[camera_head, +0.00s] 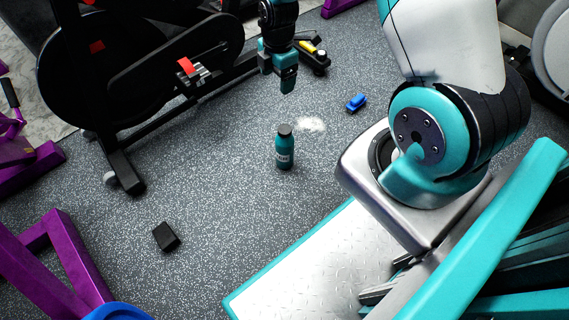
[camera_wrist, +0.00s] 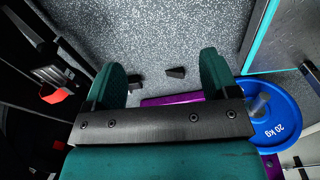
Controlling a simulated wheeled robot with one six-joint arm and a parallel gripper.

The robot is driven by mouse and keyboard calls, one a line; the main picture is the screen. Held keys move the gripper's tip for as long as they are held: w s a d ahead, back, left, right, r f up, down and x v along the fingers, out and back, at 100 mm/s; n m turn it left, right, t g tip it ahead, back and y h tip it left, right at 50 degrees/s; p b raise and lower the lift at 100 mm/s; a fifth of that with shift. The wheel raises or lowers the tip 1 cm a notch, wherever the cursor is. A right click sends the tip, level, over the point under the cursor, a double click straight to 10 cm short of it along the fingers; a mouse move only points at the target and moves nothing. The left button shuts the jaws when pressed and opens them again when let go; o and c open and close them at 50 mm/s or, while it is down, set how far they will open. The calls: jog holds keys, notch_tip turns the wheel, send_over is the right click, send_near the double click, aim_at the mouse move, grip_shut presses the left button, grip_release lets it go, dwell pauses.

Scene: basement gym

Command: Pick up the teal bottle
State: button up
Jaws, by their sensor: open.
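The teal bottle (camera_head: 285,150) stands upright on the speckled grey floor near the middle of the head view. I cannot make out the bottle in the wrist view.
A black exercise bike (camera_head: 100,85) stands at the left. A black block (camera_head: 166,237), a blue object (camera_head: 356,102) and a white powdery patch (camera_head: 311,124) lie on the floor. Purple frames (camera_head: 60,250) and a blue 20 kg plate (camera_wrist: 277,122) are nearby.

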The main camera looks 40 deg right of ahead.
jog(key=n+b, duration=0.1)
jog(key=b, duration=0.1)
send_over(285, 128)
notch_tip(285, 128, down, 8)
jog(key=f+b, duration=0.2)
jog(key=f, duration=0.3)
jog(key=f+b, duration=0.3)
jog(key=f, duration=0.2)
jog(key=shift+s+a, duration=0.1)
jog(key=shift+s, duration=0.1)
notch_tip(285, 128, down, 6)
jog(key=b, duration=0.5)
jog(key=shift+w+f, duration=0.1)
jog(key=shift+f, duration=0.05)
jog(key=shift+c, duration=0.2)
jog(key=c, duration=1.3)
